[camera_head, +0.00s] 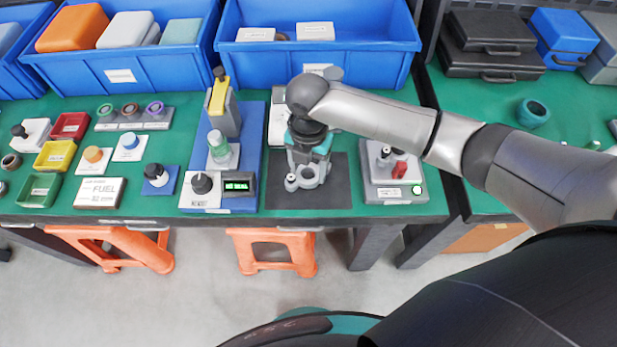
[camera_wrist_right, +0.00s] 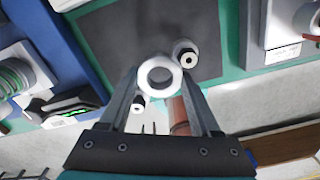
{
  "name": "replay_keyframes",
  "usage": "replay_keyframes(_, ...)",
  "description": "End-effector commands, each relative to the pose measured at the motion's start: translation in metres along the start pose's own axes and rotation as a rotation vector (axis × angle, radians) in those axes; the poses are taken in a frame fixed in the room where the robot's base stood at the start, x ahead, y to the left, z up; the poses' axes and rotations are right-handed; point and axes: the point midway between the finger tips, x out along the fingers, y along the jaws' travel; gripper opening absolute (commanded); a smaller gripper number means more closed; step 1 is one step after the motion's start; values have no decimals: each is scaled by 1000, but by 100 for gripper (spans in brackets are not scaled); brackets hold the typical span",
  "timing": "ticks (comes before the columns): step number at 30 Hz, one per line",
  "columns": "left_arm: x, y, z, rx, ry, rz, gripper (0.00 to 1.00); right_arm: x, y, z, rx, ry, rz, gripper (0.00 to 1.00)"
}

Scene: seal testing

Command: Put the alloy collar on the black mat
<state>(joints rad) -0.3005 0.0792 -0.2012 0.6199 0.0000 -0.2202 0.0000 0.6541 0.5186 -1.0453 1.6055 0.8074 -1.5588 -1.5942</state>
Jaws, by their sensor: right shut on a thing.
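The alloy collar (camera_head: 309,178) is a pale metal ring seen in front of my right gripper over the black mat (camera_head: 335,192). In the right wrist view the collar (camera_wrist_right: 159,75) sits between the two fingers of my right gripper (camera_wrist_right: 160,82), which is shut on it. The mat (camera_wrist_right: 130,35) lies behind it in that view. I cannot tell whether the collar touches the mat. A small pale cylindrical part (camera_head: 291,182) shows just left of the collar. My left gripper is not in view.
Left of the mat stands a test fixture on a blue base (camera_head: 240,205) with a green display. Right of it is a grey box (camera_head: 395,188) with red and metal parts. Blue bins (camera_head: 318,60) stand behind. The mat's front part is bare.

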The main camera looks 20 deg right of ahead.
Motion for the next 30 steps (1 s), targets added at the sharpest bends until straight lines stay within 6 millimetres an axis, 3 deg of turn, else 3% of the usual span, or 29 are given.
replay_keyframes(7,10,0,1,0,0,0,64,37,0,-1,0,1,-2,11)
replay_keyframes(19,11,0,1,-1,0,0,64,41,0,0,0,0,-1,11)
replay_keyframes(20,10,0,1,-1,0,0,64,41,-1,0,0,0,-2,67)
replay_keyframes(27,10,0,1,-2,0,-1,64,40,-1,0,-1,0,-2,94)
replay_keyframes(30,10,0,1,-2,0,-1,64,40,-1,0,-1,0,-2,94)
